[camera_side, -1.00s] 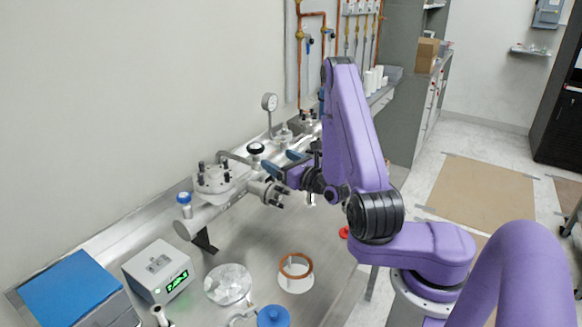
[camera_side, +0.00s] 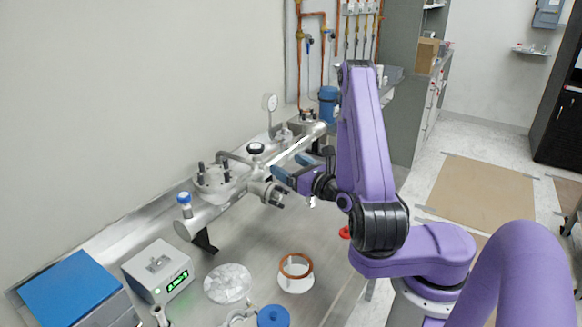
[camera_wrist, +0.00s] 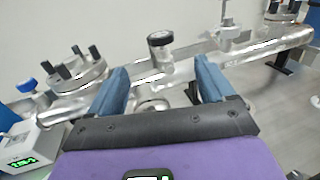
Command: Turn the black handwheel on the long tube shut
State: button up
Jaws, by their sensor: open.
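The black handwheel (camera_side: 256,148) sits on a short stem on top of the long tube (camera_side: 208,212), near the tube's middle. In the wrist view the handwheel (camera_wrist: 160,38) stands upright above and beyond the gap between my fingers. My gripper (camera_side: 292,166) is to the right of the handwheel, apart from it, with its two blue fingers pointing toward the tube. In the wrist view my gripper (camera_wrist: 160,72) is open and nothing is between its fingertips. The wheel's stem shows below its black rim.
A bolted flange (camera_side: 213,178) and a blue-capped valve (camera_side: 184,198) are on the tube's left part. A dial gauge (camera_side: 269,103) rises behind it. A copper ring (camera_side: 296,266) and a digital readout box (camera_side: 158,271) are on the metal bench in front.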

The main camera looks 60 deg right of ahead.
jog(key=w+r+n+y, duration=0.1)
jog(key=w+r+n+t+y, duration=0.1)
jog(key=w+n+y, duration=0.1)
jog(key=w+a+n+t+y, duration=0.1)
jog(key=n, duration=0.1)
jog(key=shift+w+a+r+y, duration=0.1)
jog(key=shift+w+r+y, duration=0.05)
jog(key=shift+r+y, duration=0.2)
jog(key=w+a+r+n+y, duration=0.3)
jog(key=w+r+n+y, duration=0.15)
jog(key=n+y, duration=0.5)
notch_tip(320, 180, up, 12)
jog(key=m+g+h, duration=0.9)
jog(key=m+g, duration=1)
jog(key=m, duration=1.3)
send_over(255, 146)
jog(key=shift+m, duration=0.25)
notch_tip(255, 146, down, 18)
jog(key=shift+s+r, duration=0.1)
